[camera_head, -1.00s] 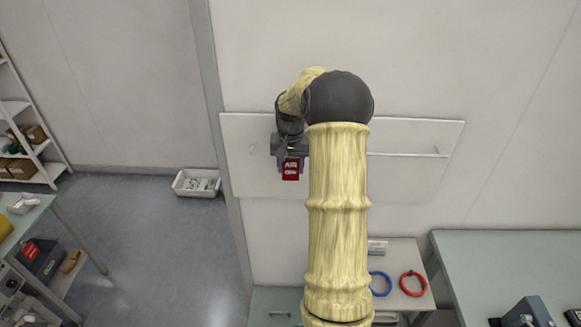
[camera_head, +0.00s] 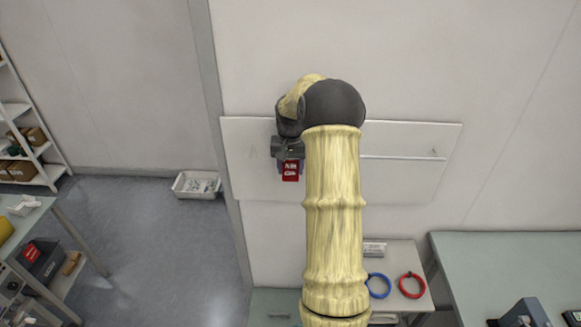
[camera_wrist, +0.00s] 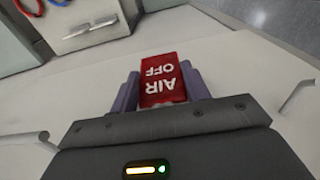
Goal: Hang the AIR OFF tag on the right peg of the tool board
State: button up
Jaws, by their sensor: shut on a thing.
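The red AIR OFF tag (camera_head: 291,171) hangs below my gripper (camera_head: 289,160), in front of the left part of the white tool board (camera_head: 400,181). In the wrist view, my gripper (camera_wrist: 164,88) is shut on the tag (camera_wrist: 163,80), between its two purple-grey fingers; the lettering faces the camera upside down. The right peg (camera_head: 434,152) is a small stub near the board's right end, well to the right of the tag. A peg also shows at each side of the wrist view; the left one (camera_wrist: 44,137) seems to be the right peg. My arm hides the board's middle.
A small table with a blue ring (camera_head: 378,286) and a red ring (camera_head: 412,285) stands below the board. A green-topped bench (camera_head: 500,262) is at the right. A white bin (camera_head: 197,185) lies on the floor at left. The wall before the board's right half looks clear.

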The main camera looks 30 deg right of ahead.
jog(key=o, duration=1.2)
jog(key=shift+w+d+r, duration=0.1)
jog(key=shift+r, duration=0.25)
notch_tip(320, 180, up, 17)
jog(key=s+a+b, duration=0.1)
jog(key=b, duration=0.2)
jog(key=shift+f+b, duration=0.2)
jog(key=shift+b, duration=0.1)
jog(key=shift+s, duration=0.1)
